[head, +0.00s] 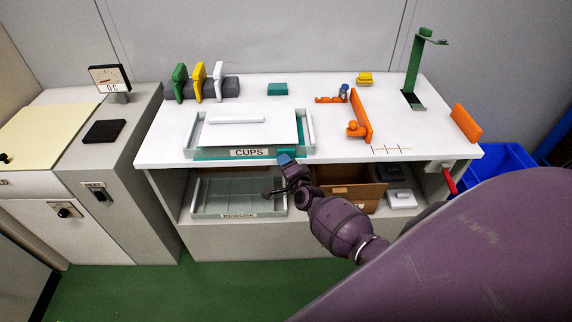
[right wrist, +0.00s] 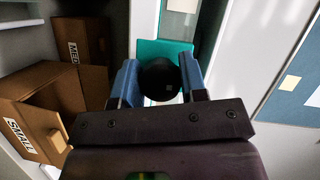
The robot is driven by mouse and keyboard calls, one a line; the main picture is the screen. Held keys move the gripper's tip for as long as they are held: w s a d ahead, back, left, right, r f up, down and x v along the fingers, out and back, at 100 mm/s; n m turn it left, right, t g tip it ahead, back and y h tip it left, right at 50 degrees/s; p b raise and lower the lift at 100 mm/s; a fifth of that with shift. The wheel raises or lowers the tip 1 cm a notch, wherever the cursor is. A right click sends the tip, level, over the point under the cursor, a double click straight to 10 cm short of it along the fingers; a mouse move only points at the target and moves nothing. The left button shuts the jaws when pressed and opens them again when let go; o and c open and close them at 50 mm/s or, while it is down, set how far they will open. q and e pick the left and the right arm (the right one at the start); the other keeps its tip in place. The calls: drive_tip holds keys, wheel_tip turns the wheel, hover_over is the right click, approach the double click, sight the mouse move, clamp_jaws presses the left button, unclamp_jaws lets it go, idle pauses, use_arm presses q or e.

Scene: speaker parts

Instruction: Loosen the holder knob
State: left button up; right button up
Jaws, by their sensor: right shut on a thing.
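My right gripper (head: 287,158) is at the front right corner of the tray marked CUPS (head: 308,133). In the right wrist view its two blue fingers (right wrist: 158,82) are shut on a black round piece (right wrist: 159,76), with teal and white surfaces behind it. In the head view this piece cannot be made out. An orange holder (head: 362,115) with a round orange knob (head: 356,129) stands on the white table, to the right of the gripper and apart from it. My left gripper is not in view.
Below the table are a tray marked REWORK (head: 210,200) and brown boxes (head: 345,183). A green stand (head: 414,66) and an orange block (head: 465,124) stand at the right of the table. Green, yellow and white pieces sit on a dark rack (head: 231,87). The table's middle has free room.

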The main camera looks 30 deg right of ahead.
drive_tip(key=shift+d+r, duration=0.1)
drive_tip(key=o, duration=0.9)
drive_tip(key=shift+w, duration=0.1)
drive_tip(key=p+v, duration=0.1)
drive_tip(key=v, duration=1)
drive_tip(key=shift+w, duration=0.1)
